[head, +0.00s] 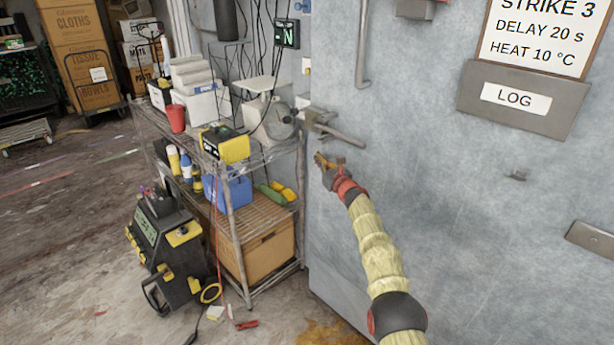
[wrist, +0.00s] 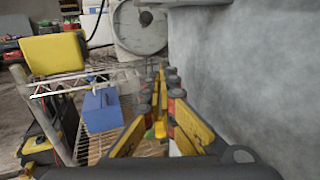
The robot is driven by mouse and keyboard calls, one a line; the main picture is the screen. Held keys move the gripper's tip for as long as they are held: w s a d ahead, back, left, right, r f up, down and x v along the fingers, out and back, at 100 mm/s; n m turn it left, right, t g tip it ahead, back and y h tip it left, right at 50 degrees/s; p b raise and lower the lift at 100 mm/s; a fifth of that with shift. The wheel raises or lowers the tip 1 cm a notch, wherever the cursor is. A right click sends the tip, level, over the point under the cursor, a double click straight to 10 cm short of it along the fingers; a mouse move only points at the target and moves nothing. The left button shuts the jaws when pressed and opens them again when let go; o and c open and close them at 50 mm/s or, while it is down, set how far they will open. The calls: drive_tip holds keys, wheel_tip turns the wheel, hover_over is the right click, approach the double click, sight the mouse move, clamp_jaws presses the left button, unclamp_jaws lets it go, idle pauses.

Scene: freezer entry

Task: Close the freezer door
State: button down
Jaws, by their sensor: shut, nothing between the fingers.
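The freezer door (head: 430,190) is a large frosted grey panel filling the right of the head view. Its left edge stands beside the wire shelf, and how far it is open I cannot tell. It also fills the right of the wrist view (wrist: 255,70). A metal lever handle (head: 340,134) sticks out near its left edge. My gripper (head: 320,160) is just below the handle, in front of the door near that edge. The wrist view shows its fingers (wrist: 162,88) brought together and empty, pointing along the door face. Contact with the door cannot be told.
A wire shelf (head: 228,178) stands close left of the door, holding a yellow device (head: 235,150), a blue bin (head: 228,188) and a cardboard box. A black and yellow machine (head: 165,240) stands on the floor. Open floor lies at left.

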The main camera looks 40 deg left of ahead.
drive_tip(key=s+a, duration=0.2)
drive_tip(key=s, duration=0.7)
drive_tip(key=shift+s+f, duration=0.15)
drive_tip(key=shift+s, duration=0.1)
idle(0.8)
